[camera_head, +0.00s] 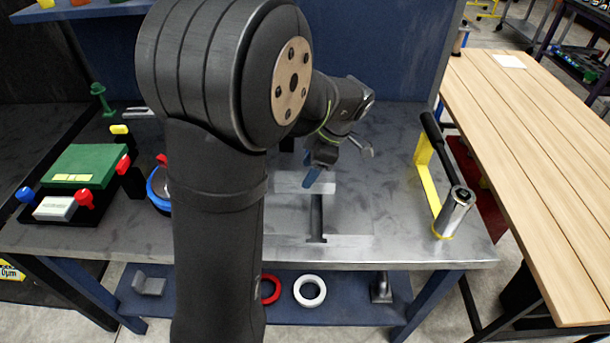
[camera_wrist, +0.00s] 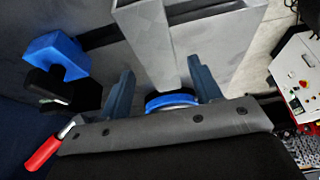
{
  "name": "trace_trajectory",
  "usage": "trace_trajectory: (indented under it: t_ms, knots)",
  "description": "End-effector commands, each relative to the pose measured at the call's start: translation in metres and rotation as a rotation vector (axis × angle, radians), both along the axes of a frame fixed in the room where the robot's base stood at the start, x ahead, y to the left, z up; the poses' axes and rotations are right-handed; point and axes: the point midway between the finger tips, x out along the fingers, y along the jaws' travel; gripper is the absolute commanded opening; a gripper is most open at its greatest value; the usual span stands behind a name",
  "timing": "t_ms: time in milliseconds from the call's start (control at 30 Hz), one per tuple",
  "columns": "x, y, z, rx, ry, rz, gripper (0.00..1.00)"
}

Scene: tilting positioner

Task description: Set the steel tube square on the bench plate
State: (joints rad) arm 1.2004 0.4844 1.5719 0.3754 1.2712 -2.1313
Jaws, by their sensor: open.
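My gripper (camera_head: 314,178) is over the middle of the bench, its blue fingers pointing down. In the wrist view the fingers of my gripper (camera_wrist: 162,68) are spread apart, with nothing seen clamped between them. A pale grey straight-edged steel piece (camera_wrist: 150,45), which looks like the tube, runs into the space between the fingertips; I cannot tell whether it touches them. In the head view a pale grey bar (camera_head: 292,188) lies just below the fingers, partly hidden by my arm. The grey bench plate (camera_head: 390,190) carries a dark slot-like strip (camera_head: 317,215) in front of the bar.
A blue-rimmed round part (camera_head: 158,190) is partly behind my arm and a green box (camera_head: 88,166) stands at left. The right front of the bench is clear.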

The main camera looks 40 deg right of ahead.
Motion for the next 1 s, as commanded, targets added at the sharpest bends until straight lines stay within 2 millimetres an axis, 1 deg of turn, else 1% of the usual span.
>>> trace_trajectory:
  t_ms: [33, 200, 300, 400, 500, 633, 867, 1000]
  knots:
    - [-0.003, -0.005, 0.012, -0.005, -0.002, -0.002, 0.58]
    - [-0.013, -0.014, 0.046, -0.004, -0.003, -0.002, 0.58]
    - [-0.018, -0.018, 0.061, -0.002, -0.001, 0.0, 0.58]
    - [-0.021, -0.022, 0.072, -0.002, 0.0, 0.001, 0.58]
    - [-0.023, -0.023, 0.078, -0.001, 0.001, 0.0, 0.58]
    - [-0.024, -0.024, 0.08, 0.0, 0.0, 0.0, 0.58]
    - [-0.023, -0.023, 0.08, 0.001, 0.001, 0.0, 0.58]
    - [-0.021, -0.021, 0.073, 0.002, 0.0, 0.002, 0.58]
